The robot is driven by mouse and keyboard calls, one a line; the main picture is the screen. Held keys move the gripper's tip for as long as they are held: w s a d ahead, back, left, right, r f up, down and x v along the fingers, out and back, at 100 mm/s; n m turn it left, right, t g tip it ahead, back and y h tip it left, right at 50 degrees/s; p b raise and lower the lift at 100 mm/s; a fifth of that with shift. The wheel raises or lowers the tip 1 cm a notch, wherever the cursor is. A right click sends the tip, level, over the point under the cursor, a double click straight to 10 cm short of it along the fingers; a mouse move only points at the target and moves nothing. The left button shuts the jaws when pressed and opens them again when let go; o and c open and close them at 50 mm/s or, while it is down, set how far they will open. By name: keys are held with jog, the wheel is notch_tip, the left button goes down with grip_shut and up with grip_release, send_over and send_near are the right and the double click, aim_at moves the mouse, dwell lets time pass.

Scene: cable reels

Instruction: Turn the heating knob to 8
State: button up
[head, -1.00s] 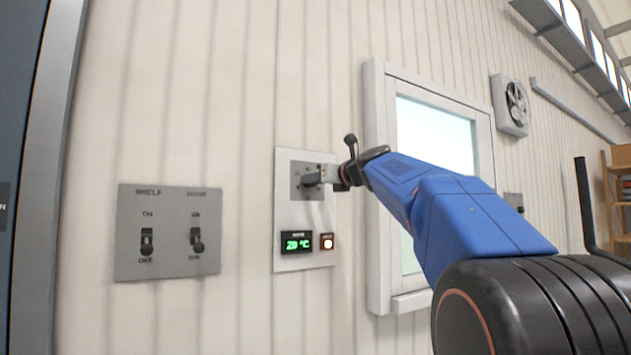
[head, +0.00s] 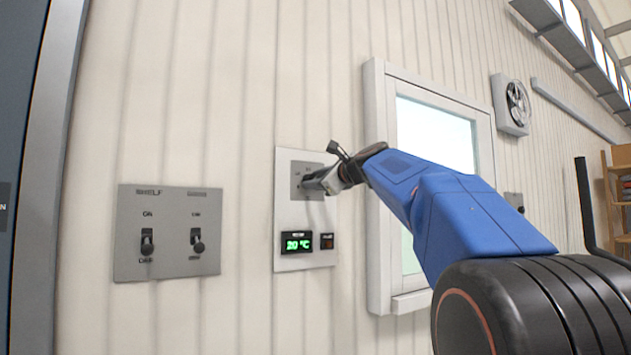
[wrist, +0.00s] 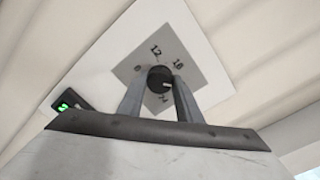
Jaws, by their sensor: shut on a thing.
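The heating knob (wrist: 159,76) is a round black knob on a grey square dial plate (wrist: 188,63) in the wrist view. Printed numbers around it include 12 and 18; one lower down looks like 24, and one at left is too small to read. A small light mark shows on the knob's lower right edge. My gripper (wrist: 158,90) is shut on the knob, one finger on each side. In the head view my gripper (head: 312,182) hides the knob on the white wall panel (head: 290,215). The green display (head: 298,242) below reads 20 °C.
An indicator (head: 327,241) beside the display is dark. A grey switch plate (head: 170,262) with two toggle switches is on the wall at left. A window (head: 378,200) stands close on the right, behind my arm. A fan (head: 515,104) is farther right.

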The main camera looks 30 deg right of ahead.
jog(key=shift+f+n+t+h, duration=0.1)
jog(key=shift+n+h, duration=0.1)
jog(key=shift+n, duration=5.2)
jog(key=shift+f+n+t+h, duration=0.1)
jog(key=shift+f+n+h, duration=0.1)
jog(key=shift+n, duration=5.2)
jog(key=shift+f+n+t+h, duration=0.1)
jog(key=shift+n+h, duration=0.1)
jog(key=shift+n, duration=5.2)
jog(key=shift+r, duration=0.1)
jog(key=o, duration=1)
jog(key=shift+o, duration=0.2)
